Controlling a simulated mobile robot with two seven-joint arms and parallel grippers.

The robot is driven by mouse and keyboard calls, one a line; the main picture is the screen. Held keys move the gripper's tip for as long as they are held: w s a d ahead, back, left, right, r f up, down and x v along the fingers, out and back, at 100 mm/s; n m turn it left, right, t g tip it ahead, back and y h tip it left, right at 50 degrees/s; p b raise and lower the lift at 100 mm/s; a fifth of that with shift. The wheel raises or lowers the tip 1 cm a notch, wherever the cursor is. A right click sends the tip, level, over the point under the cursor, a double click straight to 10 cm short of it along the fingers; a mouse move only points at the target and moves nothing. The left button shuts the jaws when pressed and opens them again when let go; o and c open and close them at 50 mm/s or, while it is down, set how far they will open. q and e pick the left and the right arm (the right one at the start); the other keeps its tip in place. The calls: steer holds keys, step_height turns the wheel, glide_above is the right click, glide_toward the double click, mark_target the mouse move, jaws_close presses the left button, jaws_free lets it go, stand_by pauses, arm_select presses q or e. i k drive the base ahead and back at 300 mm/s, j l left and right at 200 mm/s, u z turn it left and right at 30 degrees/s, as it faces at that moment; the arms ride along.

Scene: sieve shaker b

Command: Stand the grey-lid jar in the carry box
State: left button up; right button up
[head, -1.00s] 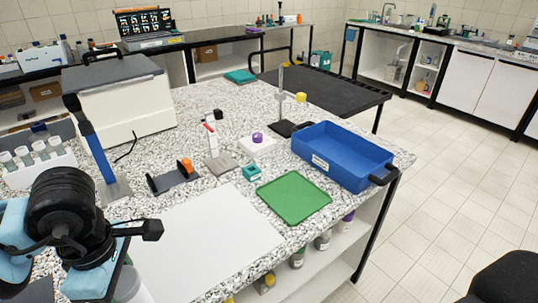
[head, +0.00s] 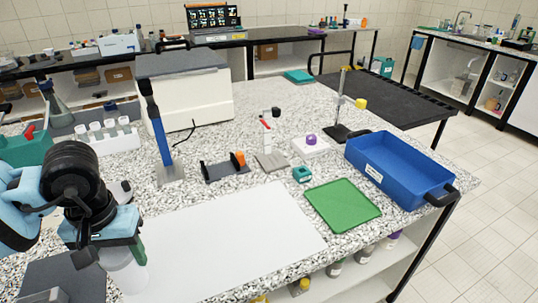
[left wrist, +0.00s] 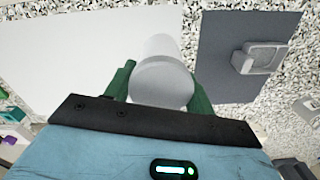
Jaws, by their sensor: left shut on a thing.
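The grey-lid jar (head: 125,275), pale and whitish, hangs in my left gripper (head: 122,250) at the lower left of the head view. In the left wrist view the jar (left wrist: 162,82) sits between the two green fingers of the gripper (left wrist: 160,95), which are shut on it. The gripper hides part of the jar in the head view. The blue carry box (head: 440,203), open on top with black handles, stands on the speckled bench at the right. I see nothing inside it. The jar is far to the left of the box. My right gripper is not in view.
A white sheet (head: 210,245) and a green mat (head: 342,204) lie flat between jar and box. A blue upright stand (head: 160,140), a rack of tubes (head: 108,138), an orange-knobbed holder (head: 225,170) and a clamp stand (head: 340,110) stand behind. A dark grey mat (head: 65,280) lies front left.

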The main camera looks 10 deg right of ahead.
mark_target(392, 173)
steer(key=z, duration=1.7)
steer(key=i+l, duration=0.15)
steer(key=i, duration=0.2)
steer(key=i+l, duration=0.2)
steer(key=i, duration=0.6)
